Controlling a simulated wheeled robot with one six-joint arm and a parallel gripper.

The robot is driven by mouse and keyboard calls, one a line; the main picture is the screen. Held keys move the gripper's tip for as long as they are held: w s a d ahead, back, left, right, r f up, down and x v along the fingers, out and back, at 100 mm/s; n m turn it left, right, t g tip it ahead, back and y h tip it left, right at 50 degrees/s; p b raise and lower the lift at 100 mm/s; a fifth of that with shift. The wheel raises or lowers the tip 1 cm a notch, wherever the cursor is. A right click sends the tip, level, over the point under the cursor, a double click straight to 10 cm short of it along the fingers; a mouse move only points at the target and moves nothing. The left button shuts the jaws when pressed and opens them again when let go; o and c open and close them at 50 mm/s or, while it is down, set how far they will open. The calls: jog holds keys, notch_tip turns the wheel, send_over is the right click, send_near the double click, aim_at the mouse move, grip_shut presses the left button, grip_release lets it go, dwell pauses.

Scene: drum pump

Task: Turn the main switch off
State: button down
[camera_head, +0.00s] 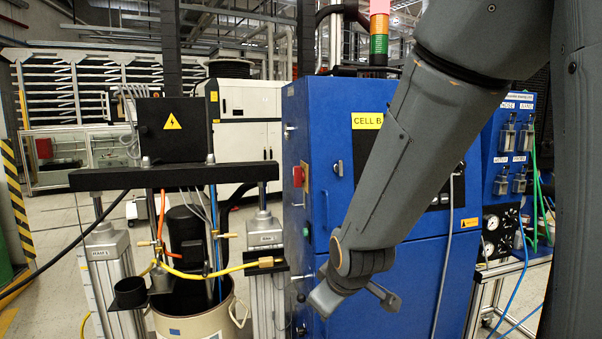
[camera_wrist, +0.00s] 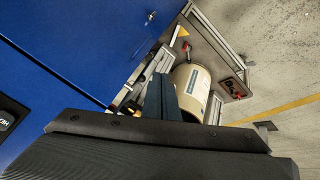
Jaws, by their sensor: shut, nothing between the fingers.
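A red switch (camera_head: 298,176), which looks like the main switch, is on the left side of the blue cabinet (camera_head: 312,110). Its handle position is too small to read. My gripper (camera_wrist: 160,97) shows in the wrist view with its fingers together and nothing between them. In the head view, my arm's end hangs in front of the cabinet's lower half, below and right of the switch and apart from it. The fingertips cannot be made out there. I cannot identify the switch in the wrist view.
Left of the cabinet stands the drum pump with a crossbeam (camera_head: 160,178), a cream drum (camera_head: 195,322), hoses and cables. The drum also shows in the wrist view (camera_wrist: 195,84). A blue gauge panel (camera_head: 508,150) stands at the right.

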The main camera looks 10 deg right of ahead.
aim_at(297, 171)
jog(key=w+r+n+t+p, duration=0.1)
jog(key=w+r+n+t, duration=0.4)
jog(key=r, duration=0.6)
jog(key=w+r+n+t+p, duration=0.1)
jog(key=w+r+n+t, duration=0.5)
jog(key=r, duration=0.6)
jog(key=shift+d+r, duration=0.2)
jog(key=shift+d, duration=0.2)
jog(key=w+p, duration=0.4)
jog(key=w, duration=1)
jog(key=shift+w+a+r, duration=0.1)
jog(key=shift+a, duration=0.05)
